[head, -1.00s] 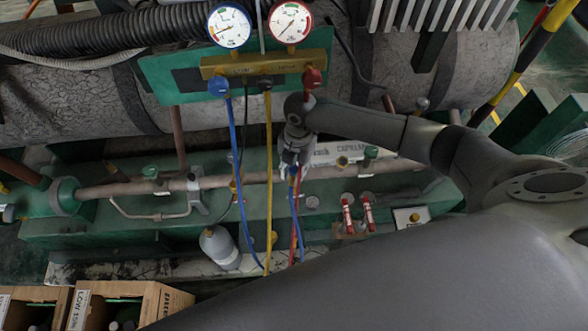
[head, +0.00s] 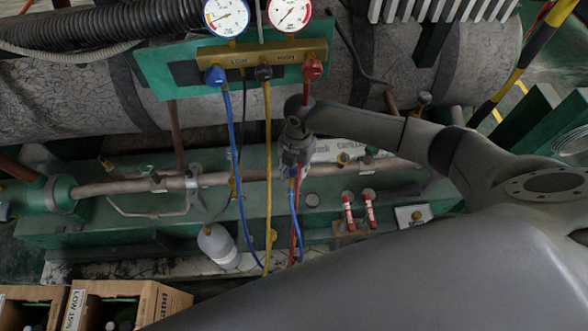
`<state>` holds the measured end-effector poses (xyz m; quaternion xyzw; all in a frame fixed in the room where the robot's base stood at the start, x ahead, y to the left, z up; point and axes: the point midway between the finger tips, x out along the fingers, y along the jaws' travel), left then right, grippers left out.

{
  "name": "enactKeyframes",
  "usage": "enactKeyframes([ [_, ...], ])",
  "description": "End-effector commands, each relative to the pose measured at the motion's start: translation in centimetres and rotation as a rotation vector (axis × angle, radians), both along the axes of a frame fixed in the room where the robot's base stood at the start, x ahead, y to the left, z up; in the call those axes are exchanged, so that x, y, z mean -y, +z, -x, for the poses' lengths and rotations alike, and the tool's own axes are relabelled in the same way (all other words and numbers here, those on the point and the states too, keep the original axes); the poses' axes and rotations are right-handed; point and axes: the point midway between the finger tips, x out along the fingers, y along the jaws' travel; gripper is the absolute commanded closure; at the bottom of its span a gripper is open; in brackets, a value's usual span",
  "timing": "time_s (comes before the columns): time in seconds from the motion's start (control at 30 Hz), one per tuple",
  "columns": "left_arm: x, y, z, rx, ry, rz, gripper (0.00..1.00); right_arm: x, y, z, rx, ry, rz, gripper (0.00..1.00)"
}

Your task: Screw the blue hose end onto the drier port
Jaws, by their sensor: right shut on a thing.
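My right gripper (head: 293,165) points down over the copper pipe line and is shut on the blue hose end (head: 293,173), which its fingers mostly hide. The blue hose (head: 238,165) runs down from the blue knob of the gauge set, and a blue length (head: 294,210) hangs below the gripper. The copper pipe (head: 118,186) crosses the green bench and passes behind the gripper. I cannot make out the drier port for sure; the gripper covers part of the pipe. Contact between the hose end and any port cannot be told. My left gripper is not in view.
The gauge manifold (head: 262,53) with two dials stands behind the gripper. A yellow hose (head: 268,150) and a red hose hang close by. A grey bottle (head: 218,245) lies in front. Two red-handled parts (head: 348,212) stand at right. Cardboard boxes (head: 130,305) sit at lower left.

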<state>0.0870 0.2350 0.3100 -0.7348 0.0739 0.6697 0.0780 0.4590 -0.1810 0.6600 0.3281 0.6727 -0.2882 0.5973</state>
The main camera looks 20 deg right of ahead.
Motion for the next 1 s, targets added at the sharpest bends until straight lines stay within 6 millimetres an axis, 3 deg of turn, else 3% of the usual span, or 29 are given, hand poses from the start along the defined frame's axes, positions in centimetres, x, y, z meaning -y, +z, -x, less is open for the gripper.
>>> enactKeyframes([
  [1.0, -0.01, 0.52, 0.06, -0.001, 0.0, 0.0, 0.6, 0.01, -0.01, -0.1, 0.0, 0.0, 0.0, 0.97],
])
